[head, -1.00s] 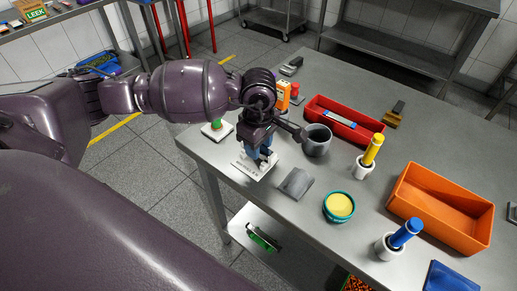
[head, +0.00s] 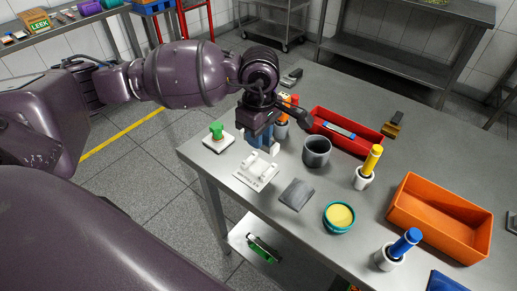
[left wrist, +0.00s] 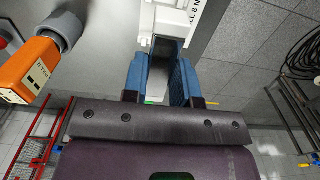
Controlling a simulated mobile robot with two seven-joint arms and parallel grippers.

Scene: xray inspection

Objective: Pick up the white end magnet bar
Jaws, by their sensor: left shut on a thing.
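My left gripper (head: 263,138) points down above the left part of the grey table (head: 350,100). A white labelled holder (head: 256,172) with raised supports stands just below it. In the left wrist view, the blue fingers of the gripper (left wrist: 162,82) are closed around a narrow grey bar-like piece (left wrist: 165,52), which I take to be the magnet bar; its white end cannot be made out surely. The white holder shows beyond the fingertips (left wrist: 168,18). The fingers hide much of the held piece in the head view. My right gripper is not in view.
A red tray (head: 366,136), a teal-rimmed tin (head: 339,217) and an orange bin (head: 440,225) stand to the right.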

